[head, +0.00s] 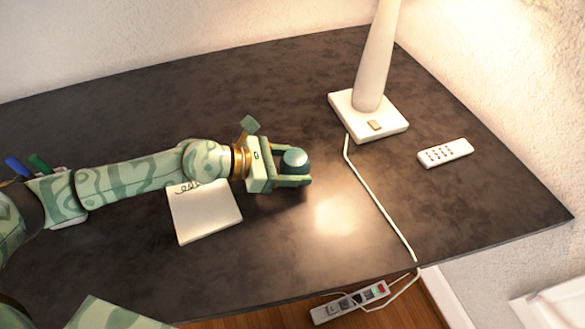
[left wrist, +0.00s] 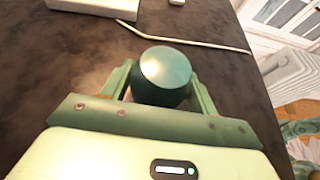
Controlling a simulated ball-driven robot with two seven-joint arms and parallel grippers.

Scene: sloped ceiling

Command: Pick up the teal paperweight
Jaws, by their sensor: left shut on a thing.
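The teal paperweight (head: 294,160) is a small rounded dome on the dark desk near its middle. It also shows in the left wrist view (left wrist: 165,75), between the two green fingers. My left gripper (head: 293,166) is shut on the paperweight, with a finger on each side of it. I cannot tell whether the paperweight touches the desk or is slightly above it. My right gripper is not in view.
A white notepad (head: 205,212) lies under my left forearm. A lamp (head: 369,115) stands behind to the right, its cord (head: 375,190) running to the front edge. A remote (head: 445,152) lies at right. A power strip (head: 349,302) is below the desk.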

